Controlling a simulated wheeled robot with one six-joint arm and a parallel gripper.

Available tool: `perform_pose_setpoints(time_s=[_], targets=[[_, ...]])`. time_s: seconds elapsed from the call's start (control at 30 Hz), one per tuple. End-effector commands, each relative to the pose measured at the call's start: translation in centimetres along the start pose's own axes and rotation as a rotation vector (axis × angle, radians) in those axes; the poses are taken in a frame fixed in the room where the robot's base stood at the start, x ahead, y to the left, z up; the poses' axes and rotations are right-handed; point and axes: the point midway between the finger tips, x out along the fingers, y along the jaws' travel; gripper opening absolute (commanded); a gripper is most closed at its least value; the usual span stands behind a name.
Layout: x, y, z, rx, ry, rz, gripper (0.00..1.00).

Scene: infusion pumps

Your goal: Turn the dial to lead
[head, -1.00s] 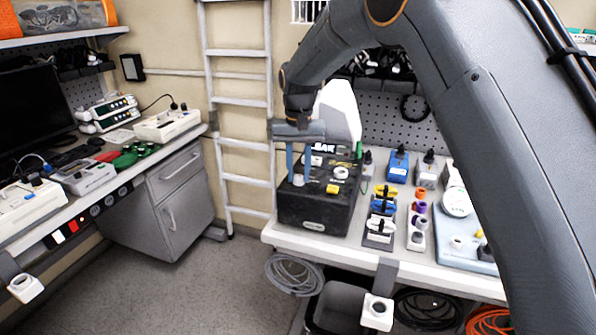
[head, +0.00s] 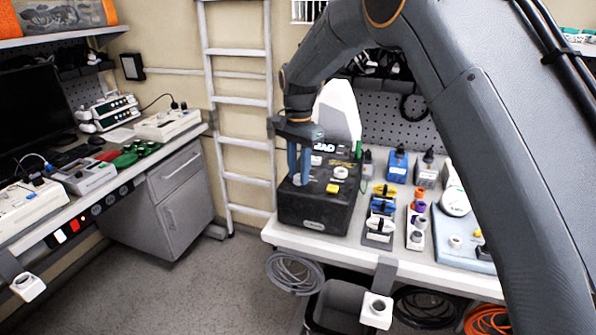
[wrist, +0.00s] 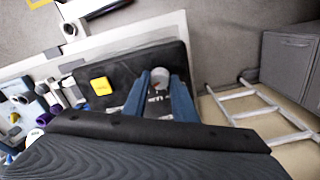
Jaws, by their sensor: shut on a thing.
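The black box (head: 315,211) stands on the near left corner of the right-hand bench. Its dial, a pale grey knob (wrist: 160,74), is at the left end of its top. My gripper (head: 299,180) points down at it, its blue fingers on either side of the knob. In the wrist view my gripper (wrist: 161,80) is shut on the dial. White lettering ending in "AD" shows on the back of the box top; its start is hidden by my gripper. The dial's pointer mark cannot be made out.
Several blue and grey devices (head: 397,167) stand to the right. A white ladder (head: 243,140) stands behind left, with open floor in front.

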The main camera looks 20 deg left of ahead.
Motion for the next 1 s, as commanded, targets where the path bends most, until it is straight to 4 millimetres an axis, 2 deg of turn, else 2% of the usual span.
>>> perform_pose_setpoints(time_s=[0.5, 0.53, 0.63, 1.0], targets=[[-0.33, -0.20, -0.14, 0.020, 0.004, -0.007, 0.03], [-0.33, -0.20, -0.14, 0.020, 0.004, -0.007, 0.28], [-0.26, -0.16, -0.11, 0.020, 0.004, -0.006, 0.44], [-0.58, -0.11, -0.07, 0.019, 0.002, -0.003, 0.44]])
